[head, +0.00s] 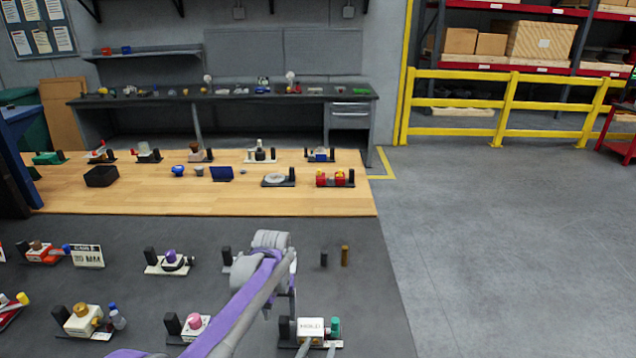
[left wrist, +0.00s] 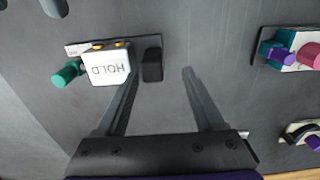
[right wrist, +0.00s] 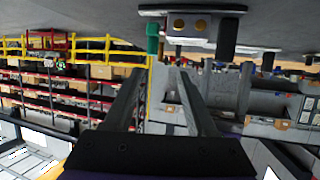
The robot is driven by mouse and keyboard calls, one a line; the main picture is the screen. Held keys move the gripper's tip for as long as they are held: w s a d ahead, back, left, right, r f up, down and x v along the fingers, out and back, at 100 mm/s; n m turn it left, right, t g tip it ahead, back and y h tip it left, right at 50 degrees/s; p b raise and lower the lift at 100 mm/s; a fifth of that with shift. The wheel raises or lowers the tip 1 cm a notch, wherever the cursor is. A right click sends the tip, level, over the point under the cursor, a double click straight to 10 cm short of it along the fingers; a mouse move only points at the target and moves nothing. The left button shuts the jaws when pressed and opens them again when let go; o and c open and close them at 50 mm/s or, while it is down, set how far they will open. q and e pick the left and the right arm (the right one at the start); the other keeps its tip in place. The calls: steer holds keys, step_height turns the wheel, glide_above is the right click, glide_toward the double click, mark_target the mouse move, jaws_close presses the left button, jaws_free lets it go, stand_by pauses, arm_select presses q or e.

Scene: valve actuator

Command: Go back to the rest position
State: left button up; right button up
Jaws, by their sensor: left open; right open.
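A white box marked HOLD (head: 311,327) stands on a dark base, with a green knob (head: 335,326) on its right and a black post (head: 284,329) on its left. The left wrist view shows the box (left wrist: 107,69) upside down, with the post (left wrist: 152,66) between my finger lines. My left gripper (left wrist: 160,72) is open and points down near it; contact cannot be told. My right gripper (head: 317,349) is open, its fingers low in front of the box. In the right wrist view it (right wrist: 176,67) is empty, with the green knob (right wrist: 153,31) and post (right wrist: 227,38) above.
Other valve units stand around: one with a pink knob (head: 194,322) and one with a purple knob (head: 169,259). A wooden table top (head: 120,199) with parts lies beyond. Open floor (head: 500,250) lies to the right.

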arm_select(q)
step_height(320, 180, up, 6)
steer(key=shift+f, duration=0.2)
steer(key=shift+s+r, duration=0.15)
steer(key=shift+r, duration=0.1)
steer(key=s+a+r+t, duration=0.2)
steer(key=s, duration=0.5)
steer(key=s+a+r+t, duration=0.1)
steer(key=s+a, duration=0.2)
steer(key=s, duration=0.3)
arm_select(e)
steer(key=s+d+n+g, duration=0.1)
steer(key=s+d+g, duration=0.4)
steer(key=d, duration=0.9)
arm_select(q)
steer(key=s+a+f+t, duration=0.1)
steer(key=s+f, duration=0.1)
steer(key=s, duration=0.4)
steer(key=s+a+f+t, duration=0.2)
steer(key=s+f, duration=0.1)
steer(key=s, duration=0.3)
steer(key=shift+s+f, duration=0.2)
steer(key=shift+f, duration=0.1)
arm_select(e)
steer(key=s+d+r+n+g+y, duration=0.1)
steer(key=s+d+r+n+y, duration=0.1)
steer(key=s, duration=0.7)
steer(key=shift+s+d+g+y, duration=0.2)
steer(key=shift+d+g+y, duration=0.2)
steer(key=shift+d+y, duration=0.45)
